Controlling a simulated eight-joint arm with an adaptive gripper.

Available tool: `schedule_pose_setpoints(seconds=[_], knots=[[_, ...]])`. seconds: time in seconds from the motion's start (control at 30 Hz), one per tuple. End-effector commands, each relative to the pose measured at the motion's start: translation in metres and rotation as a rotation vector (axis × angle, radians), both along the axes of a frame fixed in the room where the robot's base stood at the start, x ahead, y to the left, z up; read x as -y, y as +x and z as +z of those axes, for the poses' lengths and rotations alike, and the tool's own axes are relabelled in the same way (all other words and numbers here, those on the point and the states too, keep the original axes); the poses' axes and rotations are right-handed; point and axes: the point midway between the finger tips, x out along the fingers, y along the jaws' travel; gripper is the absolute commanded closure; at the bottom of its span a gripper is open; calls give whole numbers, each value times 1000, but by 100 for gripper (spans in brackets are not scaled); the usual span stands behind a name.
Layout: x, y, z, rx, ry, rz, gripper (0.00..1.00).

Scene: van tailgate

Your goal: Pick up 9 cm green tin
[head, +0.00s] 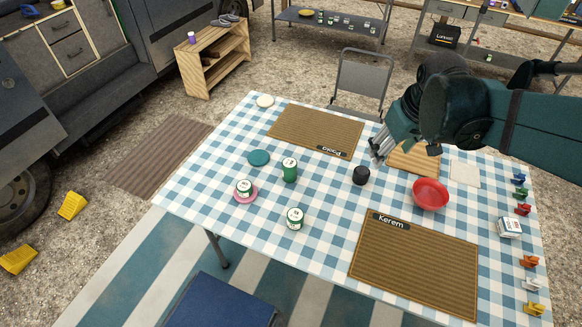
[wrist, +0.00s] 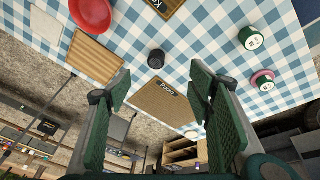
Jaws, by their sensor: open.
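Three green tins with white lids show in the head view. A taller one (head: 290,172) stands left of the table's middle. A short one (head: 295,218) stands nearer the front edge. Another short one (head: 244,187) sits on a pink saucer (head: 248,197). Their size marks are too small to read. My gripper (head: 378,152) is open and empty above the table's far right part, well right of all the tins. In the wrist view its fingers (wrist: 162,82) are spread wide, and green tins (wrist: 251,40) show at the upper right.
A black cup (head: 361,175) stands between my gripper and the tins. A red bowl (head: 430,193) lies to the right. A teal disc (head: 259,157) lies behind the saucer. Woven mats (head: 415,262) cover parts of the checked cloth. A chair (head: 362,82) stands at the far edge.

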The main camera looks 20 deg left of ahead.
Motion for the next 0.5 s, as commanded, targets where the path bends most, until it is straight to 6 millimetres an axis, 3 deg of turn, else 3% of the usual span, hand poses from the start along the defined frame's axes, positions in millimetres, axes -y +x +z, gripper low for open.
schedule_pose_setpoints(seconds=[0.5], knots=[[-97,41,-35,-78,-68,229,48]])
